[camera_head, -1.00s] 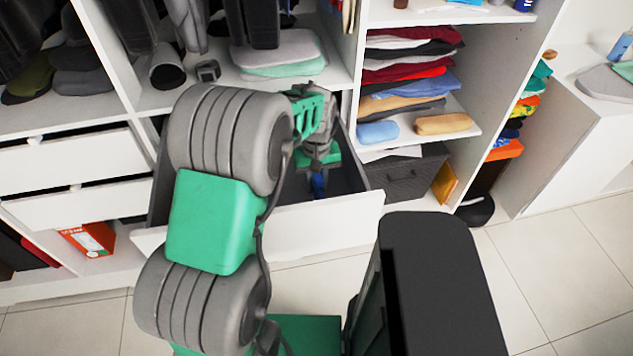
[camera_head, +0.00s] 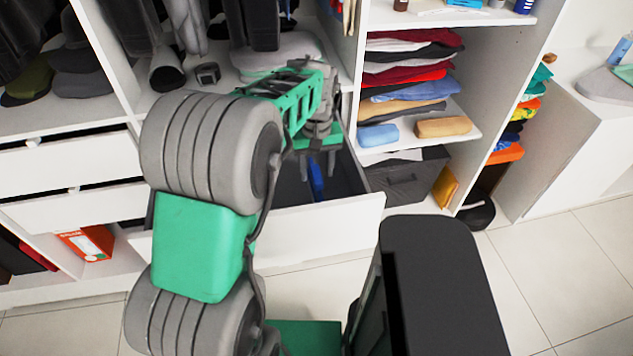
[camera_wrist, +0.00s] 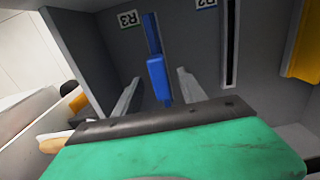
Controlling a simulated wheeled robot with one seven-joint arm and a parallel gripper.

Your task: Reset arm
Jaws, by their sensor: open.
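My gripper (camera_head: 317,163) is above the open drawer and is open and empty. In the wrist view its two grey fingers (camera_wrist: 160,78) stand apart. A blue object (camera_head: 315,181) is in the drawer below my gripper. In the wrist view the blue object (camera_wrist: 157,80) shows between the fingers and appears to lie beyond them, not gripped. The pulled-out drawer (camera_head: 320,217) has a white front and a dark grey inside. My arm covers its left part.
Shelves with folded clothes (camera_head: 410,70) stand right of the drawer. A dark grey box (camera_head: 405,180) is below them. Closed white drawers (camera_head: 70,165) are at left. An orange box (camera_head: 88,243) sits low. Tiled floor (camera_head: 560,260) is clear at right.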

